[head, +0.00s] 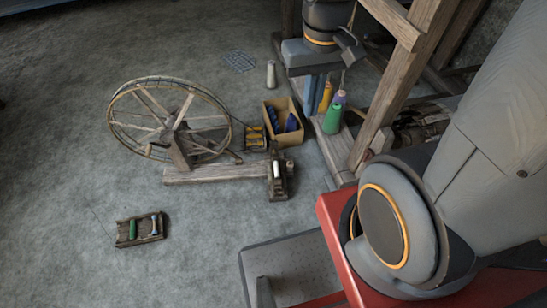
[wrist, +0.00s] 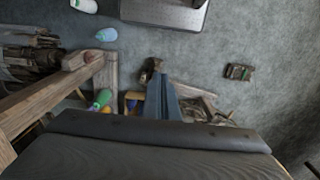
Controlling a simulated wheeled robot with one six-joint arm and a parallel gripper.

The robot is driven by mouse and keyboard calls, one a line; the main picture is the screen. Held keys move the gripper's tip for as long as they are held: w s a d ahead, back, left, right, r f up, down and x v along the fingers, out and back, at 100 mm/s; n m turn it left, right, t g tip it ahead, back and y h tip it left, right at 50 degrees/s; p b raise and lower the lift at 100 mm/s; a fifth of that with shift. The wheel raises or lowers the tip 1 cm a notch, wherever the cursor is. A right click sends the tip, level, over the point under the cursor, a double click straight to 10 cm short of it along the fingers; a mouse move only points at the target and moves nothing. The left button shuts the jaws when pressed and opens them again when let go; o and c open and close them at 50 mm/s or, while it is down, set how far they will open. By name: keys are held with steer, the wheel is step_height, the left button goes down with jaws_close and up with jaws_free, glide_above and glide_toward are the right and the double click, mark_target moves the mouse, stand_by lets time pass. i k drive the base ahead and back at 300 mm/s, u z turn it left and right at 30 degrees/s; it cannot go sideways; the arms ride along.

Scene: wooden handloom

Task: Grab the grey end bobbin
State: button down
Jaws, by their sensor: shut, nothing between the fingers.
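A small dark wooden holder (head: 126,241) lies on the floor at lower left in the head view. A green bobbin (head: 132,229) and a grey bobbin (head: 154,225) lie in it, the grey one at the right end. The holder also shows small at the right in the wrist view (wrist: 237,72), where the grey bobbin is too small to make out. My gripper (head: 312,108) points down beside the loom frame, far from the holder, to its upper right. Its blue-grey fingers show in the wrist view (wrist: 162,72), shut and empty.
A spinning wheel (head: 168,122) on a wooden base stands between holder and gripper. A box (head: 283,138) with blue items stands close to the gripper. Coloured cones (head: 332,118) and the loom post (head: 395,90) are just right of it. Floor around the holder is clear.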

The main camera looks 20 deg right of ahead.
mark_target(276, 173)
steer(key=k, duration=1.3)
steer(key=z, duration=0.65)
steer(key=i, duration=1.35)
steer(key=u, duration=0.65)
